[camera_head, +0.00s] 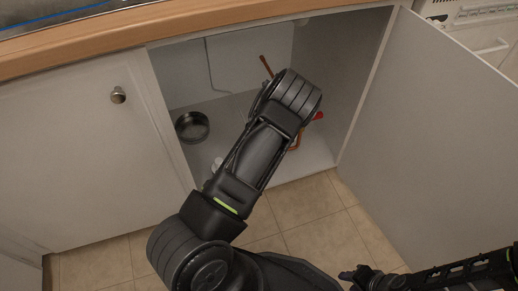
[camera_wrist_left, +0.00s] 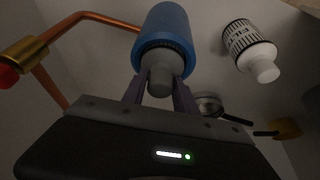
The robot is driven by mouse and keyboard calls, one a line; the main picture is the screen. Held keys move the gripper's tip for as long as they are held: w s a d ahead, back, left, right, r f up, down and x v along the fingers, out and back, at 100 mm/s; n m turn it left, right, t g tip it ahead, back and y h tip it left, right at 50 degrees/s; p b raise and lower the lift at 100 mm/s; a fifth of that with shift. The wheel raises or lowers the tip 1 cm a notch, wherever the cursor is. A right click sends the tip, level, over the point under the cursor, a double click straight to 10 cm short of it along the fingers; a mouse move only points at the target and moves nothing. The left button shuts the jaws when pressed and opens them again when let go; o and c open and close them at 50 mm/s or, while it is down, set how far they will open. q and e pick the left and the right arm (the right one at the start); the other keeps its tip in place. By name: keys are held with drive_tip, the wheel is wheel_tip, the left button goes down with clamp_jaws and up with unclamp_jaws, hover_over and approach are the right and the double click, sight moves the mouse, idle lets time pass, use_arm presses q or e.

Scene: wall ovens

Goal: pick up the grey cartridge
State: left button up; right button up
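No plainly grey cartridge shows. In the left wrist view a blue cylinder (camera_wrist_left: 167,27) with a grey neck (camera_wrist_left: 163,70) stands out ahead of my left gripper (camera_wrist_left: 160,92). The two fingers lie on either side of the grey neck, very close to it; whether they press on it I cannot tell. In the head view my left arm reaches into the open cabinet and hides its own gripper and the cylinder. My right gripper (camera_head: 362,277) is low at the right, outside the cabinet, with nothing visible in it.
A white bottle with dark lettering (camera_wrist_left: 248,45) is right of the cylinder. Copper pipe (camera_wrist_left: 97,18) with a brass fitting (camera_wrist_left: 24,52) is at left. A round metal pan (camera_head: 192,127) sits on the cabinet floor. The open door (camera_head: 430,130) bounds the right side.

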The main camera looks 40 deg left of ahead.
use_arm(q)
clamp_jaws()
idle(0.9)
